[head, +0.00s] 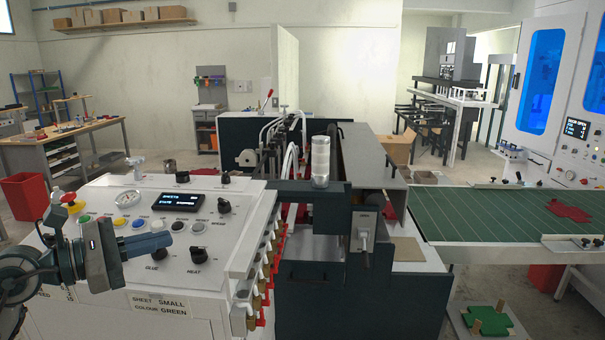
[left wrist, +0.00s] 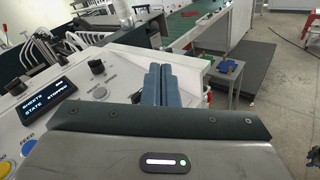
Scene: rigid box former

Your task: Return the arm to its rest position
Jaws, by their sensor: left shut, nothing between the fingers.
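My left gripper (head: 148,243) is at the lower left of the head view, just in front of and above the sloped white control panel (head: 225,262). Its blue-grey fingers are shut with nothing between them. They also show close together in the left wrist view (left wrist: 160,86), pointing over the panel's edge. The panel has a lit display (head: 181,199), several coloured buttons and black knobs. The display in the left wrist view (left wrist: 47,98) reads as stopped. My left gripper hides part of the panel. My right gripper is not in view.
The box-forming machine (head: 345,290) with a silver cylinder (head: 320,162) stands right of the panel. A green conveyor (head: 490,215) carrying a red sheet (head: 569,211) is farther right. A workbench (head: 70,142) and a red bin (head: 25,196) are at the left.

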